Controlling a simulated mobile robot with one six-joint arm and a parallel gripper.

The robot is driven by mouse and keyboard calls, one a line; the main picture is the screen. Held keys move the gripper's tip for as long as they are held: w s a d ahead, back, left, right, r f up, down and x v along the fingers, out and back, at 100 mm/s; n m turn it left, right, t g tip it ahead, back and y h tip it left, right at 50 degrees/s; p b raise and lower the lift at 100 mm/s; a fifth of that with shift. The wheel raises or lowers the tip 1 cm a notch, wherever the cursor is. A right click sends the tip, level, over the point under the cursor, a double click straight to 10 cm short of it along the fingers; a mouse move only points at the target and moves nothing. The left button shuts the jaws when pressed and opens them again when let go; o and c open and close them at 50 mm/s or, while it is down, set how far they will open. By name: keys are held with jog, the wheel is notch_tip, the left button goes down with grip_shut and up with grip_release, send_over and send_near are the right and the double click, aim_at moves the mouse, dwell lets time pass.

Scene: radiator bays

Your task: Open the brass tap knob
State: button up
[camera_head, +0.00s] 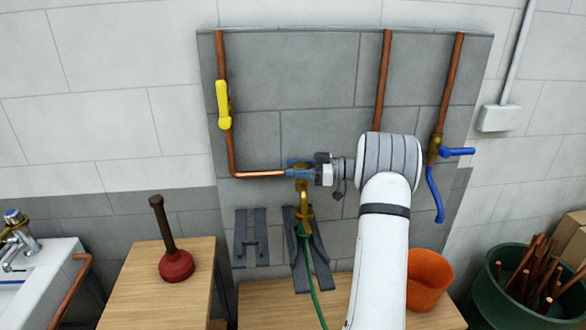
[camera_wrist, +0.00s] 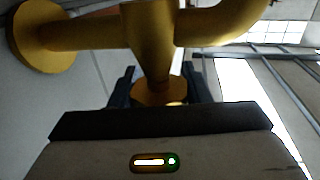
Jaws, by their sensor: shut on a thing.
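The brass tap (camera_head: 303,186) sits at the end of the left copper pipe, its spout turned down. In the wrist view its brass body (camera_wrist: 150,50) fills the top, with a round wall flange at the left. My gripper (camera_head: 299,165) reaches the tap from the right. In the wrist view the dark fingers of my gripper (camera_wrist: 158,88) stand on both sides of the brass tap knob (camera_wrist: 160,93) and are shut on it. The lower part of the knob is hidden behind my gripper's body. I cannot tell how far the knob is turned.
A yellow lever valve (camera_head: 223,104) is on the left pipe, blue handles (camera_head: 457,151) on the right one. A green hose (camera_head: 312,275) hangs below the tap. A plunger (camera_head: 175,265), an orange bucket (camera_head: 428,282) and a green tub (camera_head: 500,290) stand lower down.

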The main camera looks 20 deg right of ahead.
jog(key=shift+r, duration=0.25)
jog(key=o, duration=0.6)
jog(key=shift+w+d, duration=0.1)
jog(key=o, duration=0.4)
jog(key=shift+f, duration=0.15)
jog(key=b+v, duration=0.1)
jog(key=v, duration=0.6)
jog(key=shift+s+d+b, duration=0.2)
jog(key=shift+d+b, duration=0.1)
jog(key=shift+b, duration=0.05)
jog(key=shift+c, duration=0.2)
